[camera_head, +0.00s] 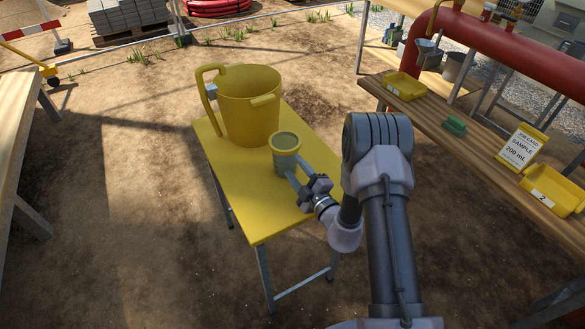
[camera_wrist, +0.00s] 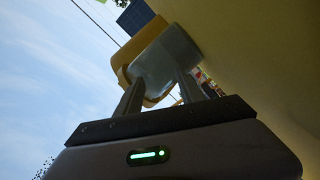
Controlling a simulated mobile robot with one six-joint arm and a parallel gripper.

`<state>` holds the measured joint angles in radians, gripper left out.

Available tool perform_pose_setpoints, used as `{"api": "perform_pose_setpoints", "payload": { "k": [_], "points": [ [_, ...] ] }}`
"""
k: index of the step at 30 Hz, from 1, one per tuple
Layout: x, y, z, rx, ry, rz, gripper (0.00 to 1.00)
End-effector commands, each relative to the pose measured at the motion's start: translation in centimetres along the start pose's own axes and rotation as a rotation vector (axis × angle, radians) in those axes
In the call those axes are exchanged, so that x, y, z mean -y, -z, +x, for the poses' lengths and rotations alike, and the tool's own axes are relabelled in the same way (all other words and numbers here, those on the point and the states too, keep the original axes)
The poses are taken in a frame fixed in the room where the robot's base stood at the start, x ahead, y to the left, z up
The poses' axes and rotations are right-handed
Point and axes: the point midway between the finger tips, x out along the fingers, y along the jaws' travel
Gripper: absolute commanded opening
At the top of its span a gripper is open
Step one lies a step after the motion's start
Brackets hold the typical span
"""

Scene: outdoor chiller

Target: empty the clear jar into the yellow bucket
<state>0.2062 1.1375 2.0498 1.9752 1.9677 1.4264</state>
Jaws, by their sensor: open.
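The clear jar (camera_head: 286,162) has a yellow rim and looks greenish. It stands upright on the yellow table (camera_head: 262,215), just in front of the yellow bucket (camera_head: 252,112). The bucket is upright, with a large loop handle on its left and a small grip on its front. My gripper (camera_head: 297,173) is open and low over the table, its fingers reaching to the jar from the right. In the wrist view the jar (camera_wrist: 166,62) is straight ahead of the two fingers, with the bucket (camera_wrist: 140,43) behind it. I cannot tell whether the fingers touch the jar.
A wooden bench (camera_head: 466,128) on the right holds yellow trays (camera_head: 404,86), a green block (camera_head: 455,125) and a "SAMPLE 200 mL" card (camera_head: 521,147). A red pipe (camera_head: 480,42) runs behind it. Another wooden bench (camera_head: 14,125) is at left. The table's front half is clear.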

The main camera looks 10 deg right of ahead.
Motion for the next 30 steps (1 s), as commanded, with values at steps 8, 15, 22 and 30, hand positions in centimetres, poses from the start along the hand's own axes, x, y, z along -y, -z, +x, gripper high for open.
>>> {"api": "perform_pose_setpoints", "payload": {
  "k": [8,15,22,30],
  "points": [
    [0.1,-0.1,-3.2,0.003,0.0,0.001,0.45],
    [0.1,-0.1,-6.1,0.003,-0.001,0.002,0.45],
    [0.1,-0.1,-8.5,0.002,-0.001,0.001,0.45],
    [0.0,0.0,-8.9,0.0,0.0,0.0,0.45]
  ]
}}
